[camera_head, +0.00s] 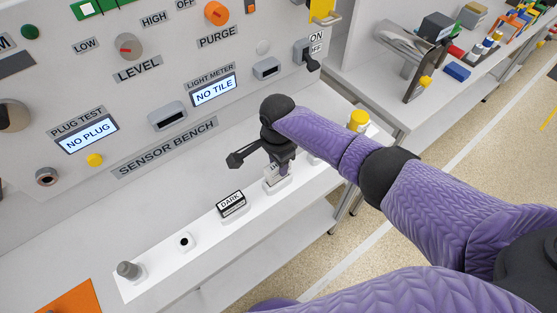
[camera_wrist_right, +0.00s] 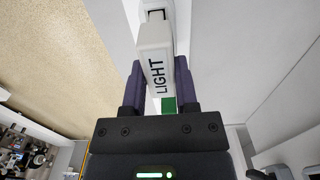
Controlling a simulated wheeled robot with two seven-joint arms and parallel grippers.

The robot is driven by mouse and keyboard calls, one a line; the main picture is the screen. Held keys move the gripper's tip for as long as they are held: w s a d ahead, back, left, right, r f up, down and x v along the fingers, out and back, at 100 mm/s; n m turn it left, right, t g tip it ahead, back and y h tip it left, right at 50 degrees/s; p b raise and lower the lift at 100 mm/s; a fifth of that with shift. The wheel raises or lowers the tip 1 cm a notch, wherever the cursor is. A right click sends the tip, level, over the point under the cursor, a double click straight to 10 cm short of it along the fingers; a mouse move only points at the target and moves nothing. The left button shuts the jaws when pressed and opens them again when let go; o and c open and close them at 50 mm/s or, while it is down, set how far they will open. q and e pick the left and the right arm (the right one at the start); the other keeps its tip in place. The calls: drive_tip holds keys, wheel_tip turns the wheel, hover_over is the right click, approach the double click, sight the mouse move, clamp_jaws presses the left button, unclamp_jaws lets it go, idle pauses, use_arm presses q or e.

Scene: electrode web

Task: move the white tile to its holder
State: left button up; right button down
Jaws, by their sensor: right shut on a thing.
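The white tile, marked LIGHT (camera_wrist_right: 157,65), is between the two purple fingers of my right gripper (camera_wrist_right: 158,85) in the right wrist view. In the head view, my right gripper (camera_head: 279,165) points down over the white strip, shut on the tile, which is mostly hidden. A small white holder (camera_head: 279,187) is directly below the gripper. In the wrist view, a white block with a dark slot (camera_wrist_right: 155,14) lies just past the tile's far end; I cannot tell whether they touch. The light meter display (camera_head: 214,90) reads NO TILE. My left gripper is not in view.
A DARK tile (camera_head: 231,204) stands in a holder on the white strip (camera_head: 207,230), left of my gripper. A small socket block (camera_head: 184,241) and a grey knob (camera_head: 129,270) are farther left. A yellow button (camera_head: 358,119) is behind my forearm. The sensor bench panel rises behind.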

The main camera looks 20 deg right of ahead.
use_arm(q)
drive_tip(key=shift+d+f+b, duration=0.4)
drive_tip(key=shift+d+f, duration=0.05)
use_arm(e)
drive_tip(key=shift+f, duration=0.65)
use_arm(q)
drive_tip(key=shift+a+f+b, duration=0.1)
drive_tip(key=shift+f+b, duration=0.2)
use_arm(e)
drive_tip(key=shift+f, duration=0.55)
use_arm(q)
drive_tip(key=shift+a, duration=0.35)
use_arm(e)
drive_tip(key=shift+c, duration=1.5)
unclamp_jaws()
wheel_tip(320, 180, up, 9)
drive_tip(key=p, duration=0.4)
drive_tip(key=shift+r, duration=0.5)
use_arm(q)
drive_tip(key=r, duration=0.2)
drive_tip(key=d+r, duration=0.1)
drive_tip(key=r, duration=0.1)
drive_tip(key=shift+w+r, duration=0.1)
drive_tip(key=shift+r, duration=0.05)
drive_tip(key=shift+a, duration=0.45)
